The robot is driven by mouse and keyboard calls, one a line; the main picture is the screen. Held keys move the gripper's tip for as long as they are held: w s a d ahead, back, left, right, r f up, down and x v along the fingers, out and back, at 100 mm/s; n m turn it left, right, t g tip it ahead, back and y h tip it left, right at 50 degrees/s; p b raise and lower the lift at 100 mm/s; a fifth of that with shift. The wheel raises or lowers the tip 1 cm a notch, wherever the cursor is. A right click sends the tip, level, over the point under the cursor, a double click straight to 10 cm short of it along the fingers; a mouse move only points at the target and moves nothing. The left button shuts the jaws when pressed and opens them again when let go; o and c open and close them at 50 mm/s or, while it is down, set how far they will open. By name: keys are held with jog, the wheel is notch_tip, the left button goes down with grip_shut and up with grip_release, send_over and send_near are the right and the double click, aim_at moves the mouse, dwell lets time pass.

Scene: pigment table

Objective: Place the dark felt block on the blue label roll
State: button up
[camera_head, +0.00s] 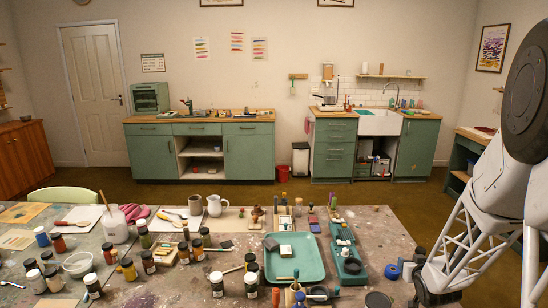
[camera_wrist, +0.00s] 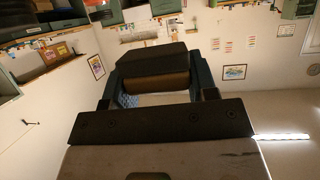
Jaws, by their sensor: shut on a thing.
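The dark felt block (camera_wrist: 155,62) shows in the wrist view, dark on one face with a brown band along its side. It sits between the two fingers of my gripper (camera_wrist: 156,88), which is shut on it. In the head view my gripper (camera_head: 418,279) is low at the right part of the table, and the block cannot be made out clearly there. A small blue roll (camera_head: 391,272), which looks like the blue label roll, lies on the table just left of my gripper. The gap between block and roll is hard to judge.
A dark round thing (camera_head: 378,300) is at the front edge. Jars and bottles crowd the left.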

jog(key=w+a+r, duration=0.1)
jog(key=w+a, duration=0.5)
jog(key=w, duration=0.7)
jog(key=w+a+r, duration=0.1)
jog(key=w+a, duration=0.5)
jog(key=w, duration=0.7)
jog(key=w+a+f, duration=0.2)
jog(key=w+a, duration=0.4)
jog(key=a, duration=0.1)
jog(key=w+a+f+n+y, duration=0.1)
jog(key=w+a+f, duration=0.1)
jog(key=w+a, duration=0.4)
jog(key=shift+w+a+f, duration=0.25)
jog(key=shift+w+a, duration=0.1)
jog(key=shift+a, duration=0.5)
jog(key=shift+r, duration=0.1)
